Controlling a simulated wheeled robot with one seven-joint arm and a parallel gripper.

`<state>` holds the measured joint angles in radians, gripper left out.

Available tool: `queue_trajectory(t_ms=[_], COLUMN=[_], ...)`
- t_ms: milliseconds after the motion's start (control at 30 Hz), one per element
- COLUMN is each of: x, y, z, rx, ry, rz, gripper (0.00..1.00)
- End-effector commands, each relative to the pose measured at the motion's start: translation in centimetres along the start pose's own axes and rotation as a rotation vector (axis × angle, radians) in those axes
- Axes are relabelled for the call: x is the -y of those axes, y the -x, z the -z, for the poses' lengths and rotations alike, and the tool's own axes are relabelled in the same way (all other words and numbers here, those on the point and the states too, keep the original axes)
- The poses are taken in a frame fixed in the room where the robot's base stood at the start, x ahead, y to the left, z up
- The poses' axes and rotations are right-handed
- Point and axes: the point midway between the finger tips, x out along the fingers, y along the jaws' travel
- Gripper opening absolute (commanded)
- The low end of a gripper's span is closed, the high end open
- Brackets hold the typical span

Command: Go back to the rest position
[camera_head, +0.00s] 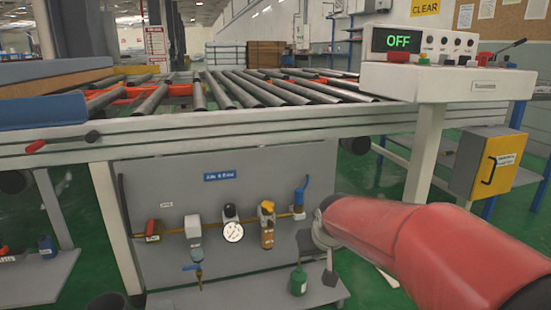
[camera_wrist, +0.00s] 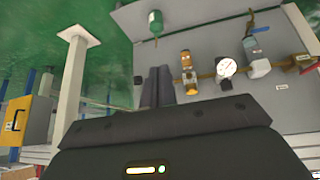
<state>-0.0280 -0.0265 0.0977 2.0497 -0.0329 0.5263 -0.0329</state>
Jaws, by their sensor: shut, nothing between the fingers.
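My gripper (camera_wrist: 158,72) shows in the wrist view as two dark fingers side by side, closed together with nothing between them. In the head view my red arm reaches in from the lower right, and the grey gripper (camera_head: 328,274) at its end is partly hidden by the arm. It is in front of the right part of the grey valve panel (camera_head: 255,170), below the roller conveyor. In the wrist view the panel appears turned over, with the fingers left of the orange-brown valve unit (camera_wrist: 187,70).
A roller conveyor (camera_head: 240,125) spans above the panel. A control box (camera_head: 440,80) reading OFF stands on a white post at right, with a yellow cabinet (camera_head: 487,162) beyond.

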Motion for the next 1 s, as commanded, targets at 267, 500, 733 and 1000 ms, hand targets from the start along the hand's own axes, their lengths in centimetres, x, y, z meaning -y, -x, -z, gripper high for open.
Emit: queue_trajectory(t_ms=[267, 500, 733, 1000], x=[-1.6, -1.6, -1.5, -1.8], y=[10.1, 13.6, 16.9, 22.1], z=[-10.3, -17.3, -19.6, -16.1], rx=[0.05, 0.083, 0.104, 0.104], ry=[-0.085, -0.141, -0.171, -0.17], rz=[-0.043, -0.048, -0.043, -0.043], gripper=[0.0, 0.0, 0.0, 0.0])
